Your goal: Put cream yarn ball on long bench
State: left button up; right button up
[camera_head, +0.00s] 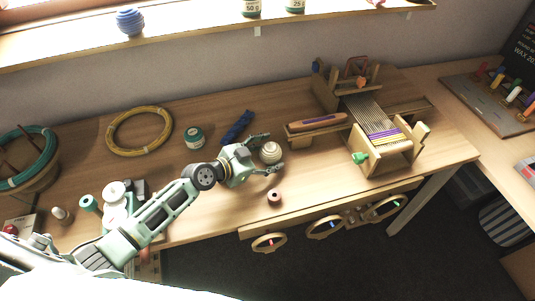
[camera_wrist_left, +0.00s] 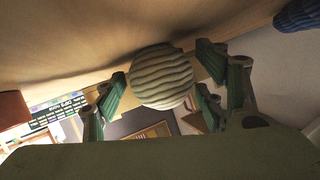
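The cream yarn ball (camera_head: 270,152) is a ribbed, pale ball over the long wooden bench (camera_head: 330,184). It also shows large in the left wrist view (camera_wrist_left: 162,78). My left gripper (camera_head: 272,153) reaches in from the left. Its fingers stand apart on either side of the ball, with small gaps in the head view. In the wrist view the fingers (camera_wrist_left: 160,85) flank the ball closely, and I cannot tell if they touch it. Whether the ball rests on the wood or is above it is not clear. My right gripper is not in view.
A wooden loom (camera_head: 372,120) stands to the right. A dark red spool (camera_head: 274,198) lies near the front edge, a green-lidded jar (camera_head: 194,137) and yellow coil (camera_head: 139,131) to the left. A blue yarn ball (camera_head: 130,20) sits on the windowsill (camera_head: 190,35). Some wood by the spool is clear.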

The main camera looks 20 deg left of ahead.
pick_arm(q)
jog(key=shift+r, duration=0.1)
jog(key=shift+s, duration=0.1)
jog(key=b+v, duration=0.1)
jog(key=v, duration=0.9)
jog(key=shift+s+a+r, duration=0.1)
jog(key=shift+s+a, duration=0.2)
jog(key=shift+s+a+r, duration=0.2)
jog(key=shift+s+r, duration=0.15)
jog(key=shift+s, duration=0.05)
jog(key=shift+f, duration=0.1)
